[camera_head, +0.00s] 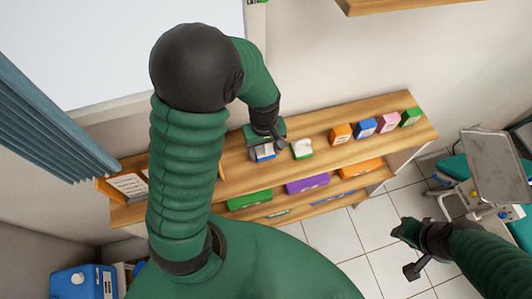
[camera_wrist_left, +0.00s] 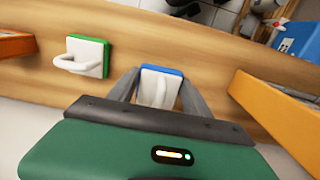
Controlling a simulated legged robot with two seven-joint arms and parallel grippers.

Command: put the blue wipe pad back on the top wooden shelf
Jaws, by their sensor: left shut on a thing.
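The blue wipe pad (camera_head: 263,153), white-faced with a white handle, is at the top wooden shelf (camera_head: 330,120), near its front edge. My left gripper (camera_head: 268,140) is over it, and my arm partly covers it. In the left wrist view, the gripper (camera_wrist_left: 158,85) has a finger on each side of the blue pad (camera_wrist_left: 161,87) and is shut on it. The pad looks at or very near the shelf surface; I cannot tell whether it touches. My right gripper (camera_head: 410,235) hangs at the right over the floor, too small to judge its jaws.
A green pad with white handle (camera_head: 302,149) stands just right of the blue one. Several coloured boxes (camera_head: 364,127) stand further right on the shelf. An orange-edged holder (camera_head: 125,187) is at the left end.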

